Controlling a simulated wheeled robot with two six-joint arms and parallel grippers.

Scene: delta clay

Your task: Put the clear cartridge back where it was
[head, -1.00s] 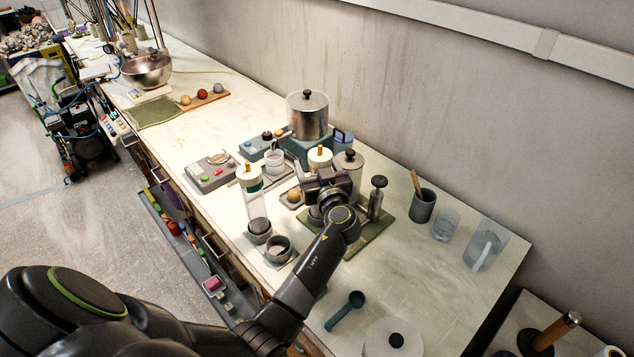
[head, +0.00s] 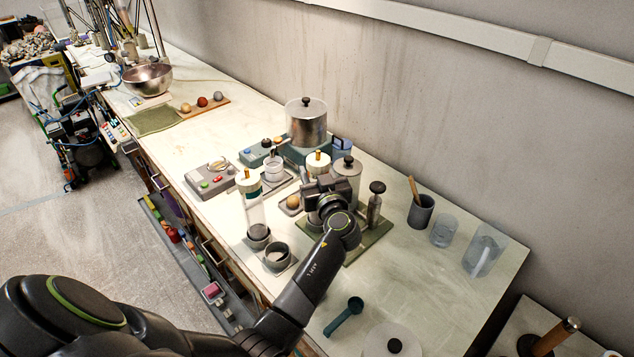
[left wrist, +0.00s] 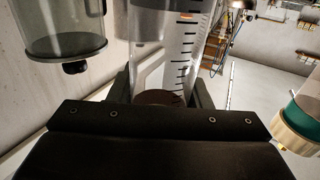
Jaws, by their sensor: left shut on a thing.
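My left gripper (head: 322,186) is shut on a clear cartridge with black graduation marks, which shows between the fingers in the left wrist view (left wrist: 182,50). In the head view, a cream cap with an orange tip (head: 318,162) shows just behind the gripper; the cartridge's body is hidden by the gripper. I cannot tell whether its lower end touches anything. A second clear cartridge (head: 256,214) with a cream cap and green band stands upright in a round holder to the left. An empty grey ring holder (head: 277,256) sits in front of it. My right gripper is not in view.
A smoky canister with a dark knob (head: 347,168) stands close right of the gripper, and a dark-knobbed plunger (head: 375,205) beyond it. A metal pot (head: 306,122) stands behind. The counter's front right is mostly clear around a teal scoop (head: 345,318).

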